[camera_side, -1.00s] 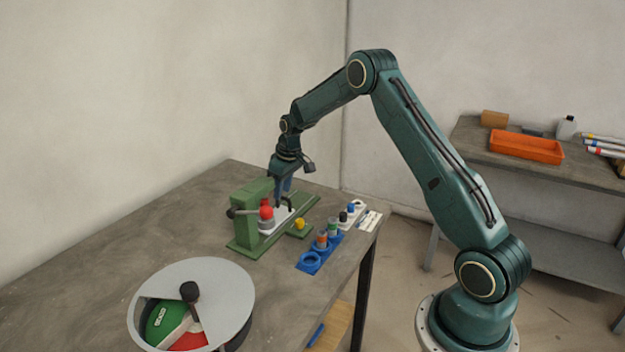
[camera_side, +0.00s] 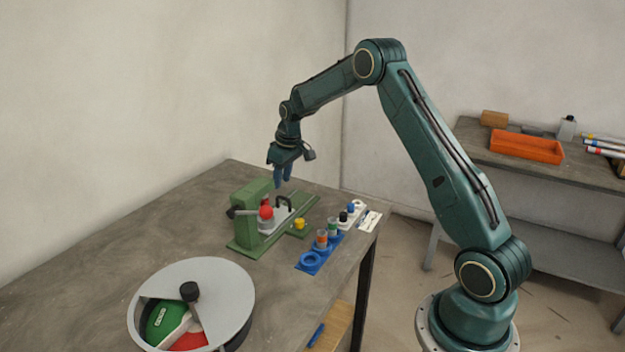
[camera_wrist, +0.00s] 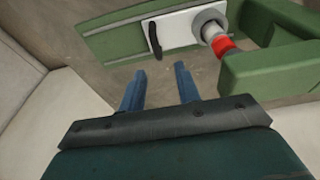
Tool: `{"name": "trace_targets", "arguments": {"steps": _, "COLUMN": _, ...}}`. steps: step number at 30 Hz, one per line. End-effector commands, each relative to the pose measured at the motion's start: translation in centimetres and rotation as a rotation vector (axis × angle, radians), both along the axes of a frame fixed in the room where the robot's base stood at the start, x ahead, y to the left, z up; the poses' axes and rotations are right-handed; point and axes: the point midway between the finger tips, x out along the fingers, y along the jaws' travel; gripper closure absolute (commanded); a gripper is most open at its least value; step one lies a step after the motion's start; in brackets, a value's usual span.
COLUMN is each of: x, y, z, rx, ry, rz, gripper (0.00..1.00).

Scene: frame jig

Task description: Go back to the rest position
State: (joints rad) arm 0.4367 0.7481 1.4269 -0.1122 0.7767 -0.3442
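My gripper (camera_side: 284,174) hangs above the green jig (camera_side: 247,245), clear of it. In the wrist view its two blue fingers (camera_wrist: 159,90) stand apart with nothing between them, so it is open. The jig carries a white plate (camera_side: 271,226) with a black handle (camera_side: 284,203) and a red-topped grey part (camera_side: 266,213). The wrist view also shows the white plate (camera_wrist: 178,28), the handle (camera_wrist: 154,40) and the red part (camera_wrist: 222,46) beyond the fingertips.
A blue holder (camera_side: 306,268) with small pots lies right of the jig. A yellow knob (camera_side: 299,223) sits at the jig's edge. A round grey-lidded container (camera_side: 225,290) stands at the front. A shelf with an orange tray (camera_side: 526,147) is at the right. Air above the table is free.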

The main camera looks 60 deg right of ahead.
Motion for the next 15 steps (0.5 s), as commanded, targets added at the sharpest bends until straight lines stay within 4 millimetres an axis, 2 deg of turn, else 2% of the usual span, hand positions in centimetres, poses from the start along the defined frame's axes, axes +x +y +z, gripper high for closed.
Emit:
{"name": "trace_targets", "arguments": {"steps": 8, "x": -2.0, "y": 2.0, "z": 4.8, "rx": -0.025, "ry": -0.02, "rz": -0.029, "gripper": 0.67}}
{"name": "trace_targets", "arguments": {"steps": 15, "x": -4.8, "y": 5.5, "z": 9.8, "rx": -0.037, "ry": -0.05, "rz": -0.035, "gripper": 0.67}}
